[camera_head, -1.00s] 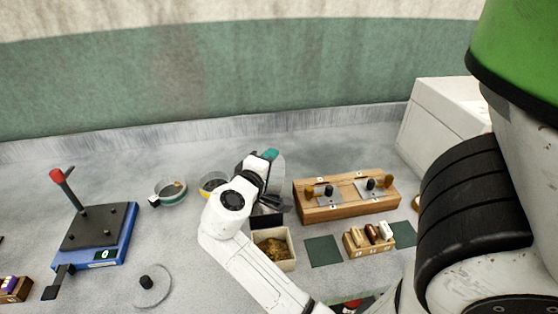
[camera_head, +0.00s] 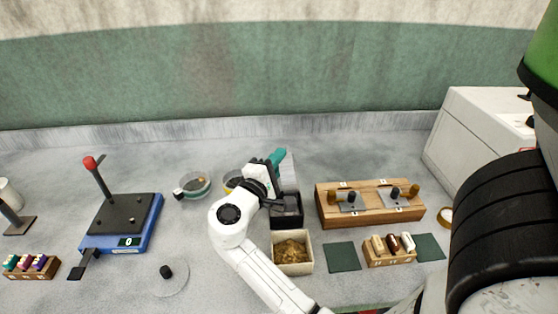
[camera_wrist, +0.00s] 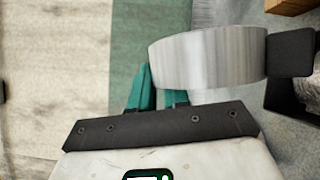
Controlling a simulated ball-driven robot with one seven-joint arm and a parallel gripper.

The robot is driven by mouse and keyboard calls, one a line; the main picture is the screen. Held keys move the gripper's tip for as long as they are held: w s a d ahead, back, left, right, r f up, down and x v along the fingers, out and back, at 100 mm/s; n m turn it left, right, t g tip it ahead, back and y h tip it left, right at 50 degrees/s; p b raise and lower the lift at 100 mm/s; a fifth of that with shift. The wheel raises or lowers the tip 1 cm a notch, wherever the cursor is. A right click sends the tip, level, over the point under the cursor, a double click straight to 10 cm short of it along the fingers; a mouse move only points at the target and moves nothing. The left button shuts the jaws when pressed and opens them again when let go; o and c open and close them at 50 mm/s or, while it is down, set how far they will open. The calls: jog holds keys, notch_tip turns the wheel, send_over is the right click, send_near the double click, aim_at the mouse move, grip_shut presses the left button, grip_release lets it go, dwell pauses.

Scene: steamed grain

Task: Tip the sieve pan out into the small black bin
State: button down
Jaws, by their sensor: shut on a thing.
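The sieve pan shows in the wrist view as a shiny metal wall (camera_wrist: 205,58) with a black tab on its right end. It is tilted onto its side; its inside is hidden. In the head view it is a pale grey shape (camera_head: 289,177) beside the teal fingers. My gripper (camera_head: 279,158) is shut on the pan near its edge; its teal fingers (camera_wrist: 157,92) also show in the wrist view. The small black bin (camera_head: 288,212) stands just below the pan in the head view, partly hidden by my arm. Its dark wall shows in the wrist view (camera_wrist: 285,102).
A pale box of brown grain (camera_head: 292,255) stands in front of the bin. A wooden block with knobs (camera_head: 368,205) is right of it. A round dish (camera_head: 195,187) and a blue-based lever device (camera_head: 122,222) stand left. A white machine (camera_head: 475,135) is at the right.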

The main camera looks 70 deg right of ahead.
dwell(0.3)
notch_tip(320, 180, up, 5)
jog(key=p, duration=0.4)
jog(key=shift+r, duration=0.15)
jog(key=m+y, duration=0.1)
jog(key=m, duration=0.1)
jog(key=m+y, duration=0.1)
jog(key=m, duration=0.1)
jog(key=shift+r+t, duration=0.3)
jog(key=shift+r, duration=0.05)
jog(key=m+y, duration=0.1)
jog(key=m+t+y, duration=0.1)
jog(key=m, duration=0.1)
jog(key=shift+r+t, duration=0.3)
jog(key=m+t+y, duration=0.1)
jog(key=m, duration=0.1)
jog(key=m+t+y+b, duration=0.1)
jog(key=shift+r+m+t, duration=0.3)
jog(key=shift+m+t, duration=0.1)
jog(key=shift+r+m+t+y+b, duration=0.25)
jog(key=shift+m+t+b, duration=0.4)
jog(key=shift+m+t, duration=0.35)
jog(key=shift+r+m+t+y, duration=0.2)
jog(key=shift+m+t+y, duration=0.05)
jog(key=shift+m+t, duration=0.25)
